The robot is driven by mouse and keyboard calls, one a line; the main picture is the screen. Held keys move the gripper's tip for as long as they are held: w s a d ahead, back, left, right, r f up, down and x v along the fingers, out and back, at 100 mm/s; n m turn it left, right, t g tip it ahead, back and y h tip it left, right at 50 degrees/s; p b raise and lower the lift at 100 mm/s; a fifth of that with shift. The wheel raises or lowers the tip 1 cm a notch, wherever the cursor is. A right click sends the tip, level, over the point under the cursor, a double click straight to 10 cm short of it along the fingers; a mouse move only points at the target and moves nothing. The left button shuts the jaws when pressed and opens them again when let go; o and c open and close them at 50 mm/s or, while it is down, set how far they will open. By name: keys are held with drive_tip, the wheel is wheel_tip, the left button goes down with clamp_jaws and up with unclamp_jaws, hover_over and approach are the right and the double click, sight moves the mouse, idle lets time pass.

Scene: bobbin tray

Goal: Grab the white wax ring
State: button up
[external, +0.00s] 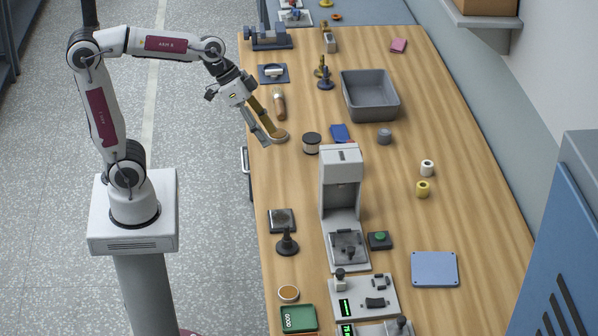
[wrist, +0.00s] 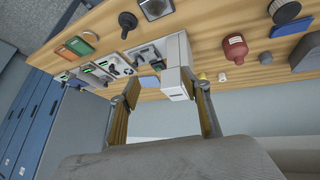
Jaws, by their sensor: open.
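The white ring (external: 427,167) stands on the right half of the wooden bench in the external view, just behind a similar yellow ring (external: 422,188). A small pale piece (wrist: 222,76) beside a yellow one in the wrist view may be it, but it is too small to tell. My gripper (external: 268,138) is open, near the bench's left edge, well to the left of the white ring. In the wrist view its two fingers (wrist: 161,88) are spread, with nothing held between them.
A grey press (external: 341,190) stands tall mid-bench. A grey bin (external: 370,95) and grey ring (external: 384,136) lie behind.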

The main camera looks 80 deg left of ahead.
drive_tip(key=w+m+t+h, duration=0.1)
drive_tip(key=w+h, duration=0.1)
drive_tip(key=w, duration=1.2)
drive_tip(key=m+t, duration=0.1)
drive_tip(key=t, duration=0.5)
hover_over(427, 168)
drive_tip(key=s+a, duration=0.3)
drive_tip(key=a, duration=0.1)
wheel_tip(427, 168, down, 17)
drive_tip(key=shift+d, duration=0.2)
drive_tip(key=shift+s+f, duration=0.1)
drive_tip(key=shift+f, duration=1.65)
